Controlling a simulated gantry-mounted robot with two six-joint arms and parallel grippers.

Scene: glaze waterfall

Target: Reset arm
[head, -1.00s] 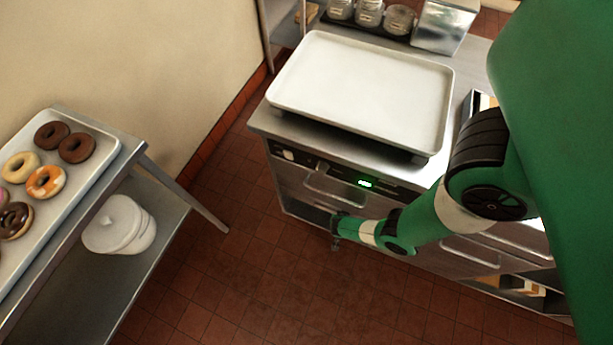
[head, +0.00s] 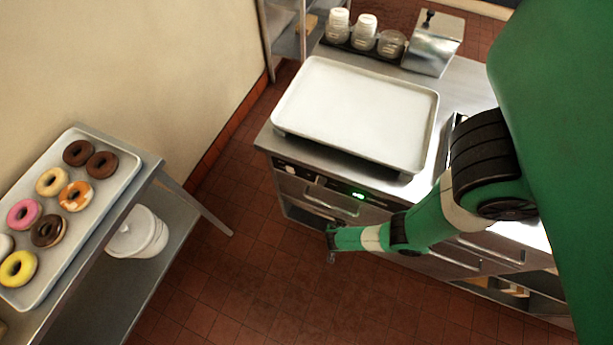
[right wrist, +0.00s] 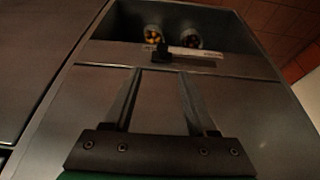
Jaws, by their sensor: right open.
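My right arm comes in from the right of the head view. Its gripper (head: 331,243) hangs low in front of the steel counter (head: 300,172), over the floor. In the right wrist view my right gripper (right wrist: 158,76) shows two fingers well apart with nothing between them. They point at the counter's front, where an open compartment (right wrist: 180,28) holds two small round containers with coloured contents. My left gripper is in neither view.
An empty white tray (head: 355,112) lies on the counter, with several jars (head: 364,33) and a metal box (head: 433,43) behind. At left, a steel table (head: 150,170) bears a tray (head: 112,192) of donuts (head: 76,196); a white bucket (head: 137,233) is below. Floor (head: 235,285) between is clear.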

